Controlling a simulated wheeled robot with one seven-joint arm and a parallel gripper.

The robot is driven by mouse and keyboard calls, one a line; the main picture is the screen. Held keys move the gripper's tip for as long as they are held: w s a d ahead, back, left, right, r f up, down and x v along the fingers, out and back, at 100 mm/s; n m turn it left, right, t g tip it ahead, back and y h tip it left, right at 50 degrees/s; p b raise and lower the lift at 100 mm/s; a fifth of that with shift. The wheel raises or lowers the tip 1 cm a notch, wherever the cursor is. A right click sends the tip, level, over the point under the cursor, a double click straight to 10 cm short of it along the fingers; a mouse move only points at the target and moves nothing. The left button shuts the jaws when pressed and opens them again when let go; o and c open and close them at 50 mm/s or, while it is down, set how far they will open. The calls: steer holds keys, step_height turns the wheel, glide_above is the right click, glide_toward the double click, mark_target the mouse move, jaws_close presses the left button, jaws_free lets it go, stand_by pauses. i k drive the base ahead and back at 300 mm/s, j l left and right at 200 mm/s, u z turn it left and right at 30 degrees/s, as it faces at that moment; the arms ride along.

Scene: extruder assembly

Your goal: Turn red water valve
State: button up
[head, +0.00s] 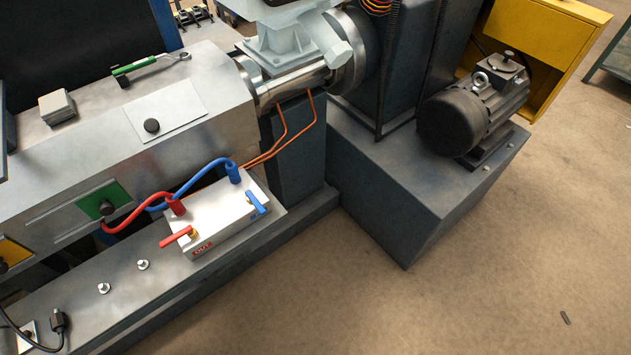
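The handle points to the left, out past the box's edge. A blue valve handle (256,202) is on the right end of the same box. A red hose (138,208) and a blue hose (203,172) run from the top of the box to the left toward the machine. My gripper is not in view.
The box stands on the machine's grey base ledge (120,318), with bolts and a black cable plug (58,322) to its left. A dark motor (470,118) stands on a block at right. The floor (480,280) in front is mostly clear.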

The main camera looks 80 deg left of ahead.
mark_target(191, 231)
steer(key=u, duration=3.25)
